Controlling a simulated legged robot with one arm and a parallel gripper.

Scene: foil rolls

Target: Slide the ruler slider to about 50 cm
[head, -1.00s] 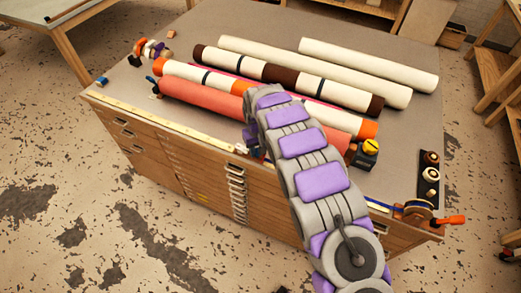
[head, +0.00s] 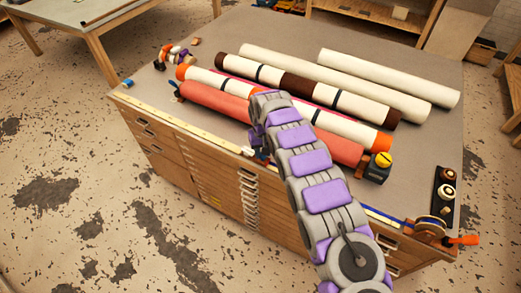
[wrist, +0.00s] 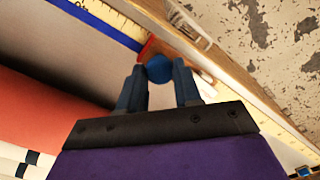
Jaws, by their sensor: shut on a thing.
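The ruler (head: 185,124) is a long pale strip with marks along the front edge of the cabinet top. It also shows in the wrist view (wrist: 110,14), with a blue band beside it. The slider's round blue knob (wrist: 159,68) sits between my fingertips, with a red part of the slider (wrist: 148,48) just beyond. My gripper (wrist: 160,75) is shut on this knob, at the ruler. In the head view my arm hides most of the gripper and slider. The scale numbers are too small to read for a position.
A salmon roll (head: 215,103) and several white foil rolls (head: 400,75) lie behind the ruler. A yellow-topped dark block (head: 378,167) stands right of my arm. An orange-handled tool (head: 440,232) sits at the right corner. Drawer handles (head: 249,195) stick out below the edge.

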